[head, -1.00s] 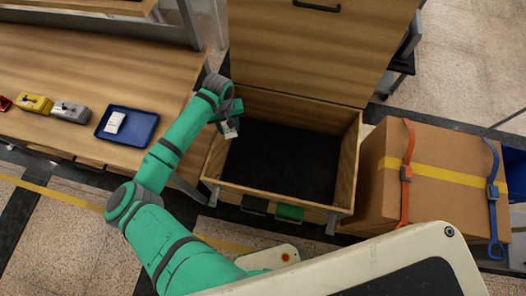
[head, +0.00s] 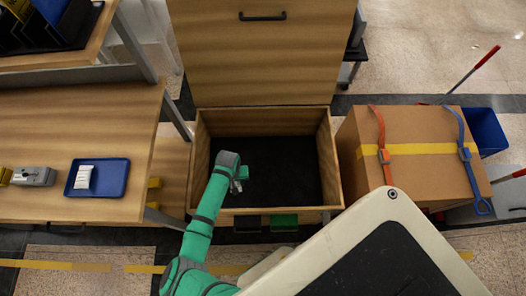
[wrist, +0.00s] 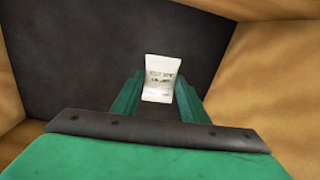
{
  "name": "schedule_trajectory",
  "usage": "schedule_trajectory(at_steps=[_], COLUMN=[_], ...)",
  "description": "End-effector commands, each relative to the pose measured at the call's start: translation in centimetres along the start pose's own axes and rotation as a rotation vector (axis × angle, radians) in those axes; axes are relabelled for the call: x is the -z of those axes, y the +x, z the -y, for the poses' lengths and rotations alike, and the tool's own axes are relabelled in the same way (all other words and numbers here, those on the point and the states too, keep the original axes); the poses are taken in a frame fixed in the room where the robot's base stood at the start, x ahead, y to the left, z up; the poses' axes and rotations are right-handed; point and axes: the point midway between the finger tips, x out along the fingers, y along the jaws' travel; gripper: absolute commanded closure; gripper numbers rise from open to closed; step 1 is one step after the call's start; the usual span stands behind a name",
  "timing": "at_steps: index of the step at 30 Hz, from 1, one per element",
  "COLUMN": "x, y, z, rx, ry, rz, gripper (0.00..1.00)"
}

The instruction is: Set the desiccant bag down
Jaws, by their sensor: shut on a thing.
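The desiccant bag (wrist: 160,72) is a small white packet with dark print. In the wrist view it sits between the two green fingers of my gripper (wrist: 160,100), which is shut on it. In the head view my gripper (head: 238,184) is inside the open wooden crate (head: 328,165), over the left part of its dark floor (head: 285,175). The arm largely hides the bag there. I cannot tell whether the bag touches the crate floor.
A blue tray (head: 117,180) with another white packet (head: 84,177) lies on the wooden table (head: 60,120) at left, beside a grey device (head: 33,176). The crate's raised lid (head: 265,60) stands behind. A strapped cardboard box (head: 350,150) stands to the right.

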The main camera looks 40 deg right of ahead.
Motion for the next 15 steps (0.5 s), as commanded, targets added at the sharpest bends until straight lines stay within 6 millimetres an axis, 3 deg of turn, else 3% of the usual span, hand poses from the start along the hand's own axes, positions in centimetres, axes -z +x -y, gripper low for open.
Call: schedule_trajectory(at_steps=[3, 6, 15], x=[-0.7, -0.9, -1.0], y=[1.5, 2.5, 7.1], z=[-2.6, -3.6, -3.9], rx=[-0.003, 0.0, 0.002], ry=[0.066, 0.098, 0.109], rz=[-0.002, -0.002, -0.002], gripper=[0.82, 0.82, 0.82])
